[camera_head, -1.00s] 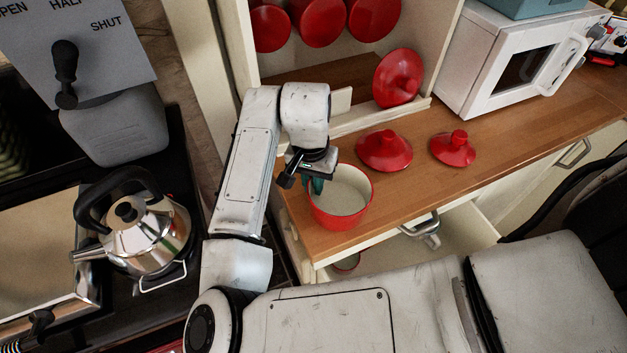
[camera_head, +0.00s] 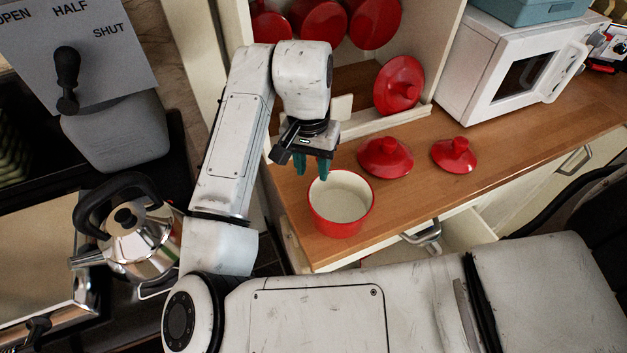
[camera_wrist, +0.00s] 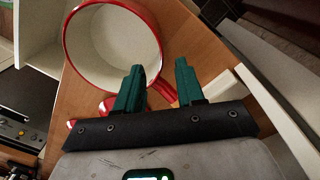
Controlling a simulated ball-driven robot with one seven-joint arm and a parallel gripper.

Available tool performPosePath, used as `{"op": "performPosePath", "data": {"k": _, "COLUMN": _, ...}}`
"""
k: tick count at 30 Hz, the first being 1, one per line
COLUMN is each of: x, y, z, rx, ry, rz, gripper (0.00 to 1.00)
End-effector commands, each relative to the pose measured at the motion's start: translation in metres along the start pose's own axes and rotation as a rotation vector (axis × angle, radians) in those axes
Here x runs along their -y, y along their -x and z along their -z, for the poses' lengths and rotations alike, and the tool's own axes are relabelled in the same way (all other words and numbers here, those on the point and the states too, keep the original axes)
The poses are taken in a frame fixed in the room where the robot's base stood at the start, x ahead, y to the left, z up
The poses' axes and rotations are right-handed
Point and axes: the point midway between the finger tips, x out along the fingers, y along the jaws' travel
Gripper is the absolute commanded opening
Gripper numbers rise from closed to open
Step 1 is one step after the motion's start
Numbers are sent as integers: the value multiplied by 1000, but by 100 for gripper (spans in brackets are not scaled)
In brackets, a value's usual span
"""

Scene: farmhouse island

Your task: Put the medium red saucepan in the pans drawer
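The red saucepan (camera_head: 341,228), cream inside, stands upright on the wooden counter near its front left corner. In the wrist view it fills the upper left (camera_wrist: 72,62), with a short red handle stub pointing toward the gap between my fingers. My gripper (camera_head: 312,172) hangs just above and behind the pan's rim, its two teal fingers apart and empty. The fingers also show open in the wrist view (camera_wrist: 160,80). A drawer (camera_head: 468,232) below the counter is pulled out; its metal handle (camera_head: 424,236) shows. My own body hides most of its inside.
Two red lids (camera_head: 385,158) (camera_head: 455,155) lie on the counter (camera_head: 500,140) right of the pan. Another red lid (camera_head: 398,85) leans in the shelf opening, under hanging red pans (camera_head: 318,22). A white microwave (camera_head: 515,75) stands at right, a kettle (camera_head: 135,235) at left.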

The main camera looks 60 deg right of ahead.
Motion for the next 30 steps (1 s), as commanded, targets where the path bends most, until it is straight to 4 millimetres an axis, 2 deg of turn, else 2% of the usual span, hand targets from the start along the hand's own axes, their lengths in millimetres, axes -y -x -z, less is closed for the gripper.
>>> {"op": "performPosePath", "data": {"k": 3, "x": 0, "y": 22, "z": 0, "rx": -1, "ry": -3, "rz": 4, "gripper": 38}}
{"op": "performPosePath", "data": {"k": 9, "x": 0, "y": 41, "z": 0, "rx": 1, "ry": -1, "rz": 1, "gripper": 38}}
{"op": "performPosePath", "data": {"k": 30, "x": 0, "y": 44, "z": 0, "rx": 0, "ry": -1, "rz": -1, "gripper": 38}}
